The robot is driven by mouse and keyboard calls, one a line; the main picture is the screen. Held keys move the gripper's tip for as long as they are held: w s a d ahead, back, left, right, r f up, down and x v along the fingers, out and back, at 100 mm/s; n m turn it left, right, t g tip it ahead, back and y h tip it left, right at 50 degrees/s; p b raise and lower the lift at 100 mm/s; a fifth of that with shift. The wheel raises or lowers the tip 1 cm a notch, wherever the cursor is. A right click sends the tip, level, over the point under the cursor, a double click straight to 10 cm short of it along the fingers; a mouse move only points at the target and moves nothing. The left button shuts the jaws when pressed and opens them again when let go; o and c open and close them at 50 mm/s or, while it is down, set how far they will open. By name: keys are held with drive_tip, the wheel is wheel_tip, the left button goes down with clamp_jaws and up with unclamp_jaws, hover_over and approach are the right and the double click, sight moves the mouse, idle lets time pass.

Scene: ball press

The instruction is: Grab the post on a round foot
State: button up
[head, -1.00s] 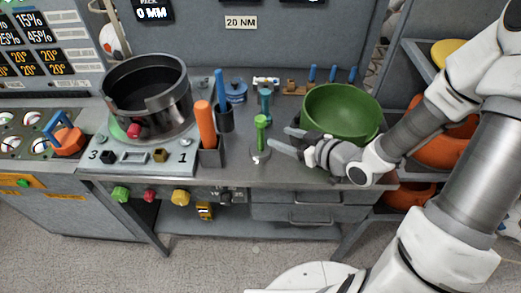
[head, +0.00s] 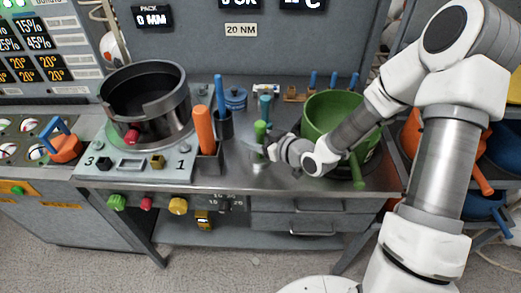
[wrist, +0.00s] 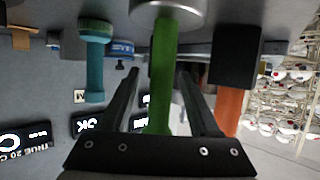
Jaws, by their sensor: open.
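The green post (head: 260,131) stands upright on the counter, left of the green bowl, in the head view. In the wrist view, which looks upside down, the green post (wrist: 161,75) runs between the two dark fingers. Its round silver foot (wrist: 167,10) shows at the top edge there. My gripper (head: 262,147) is at the post in the head view and partly hides its lower part. In the wrist view my gripper (wrist: 158,80) is open, with a finger on each side of the post. I cannot tell whether either finger touches it.
A teal post (head: 265,106) stands just behind. An orange handle (head: 204,130) and a blue handle (head: 219,92) stand in dark holders to the left. The green bowl (head: 322,112) is close on the right under my arm. A large dark pot (head: 148,105) stands further left.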

drive_tip(key=shift+w+a+f, duration=0.2)
drive_tip(key=shift+w+a, duration=0.1)
drive_tip(key=shift+c, duration=0.2)
clamp_jaws()
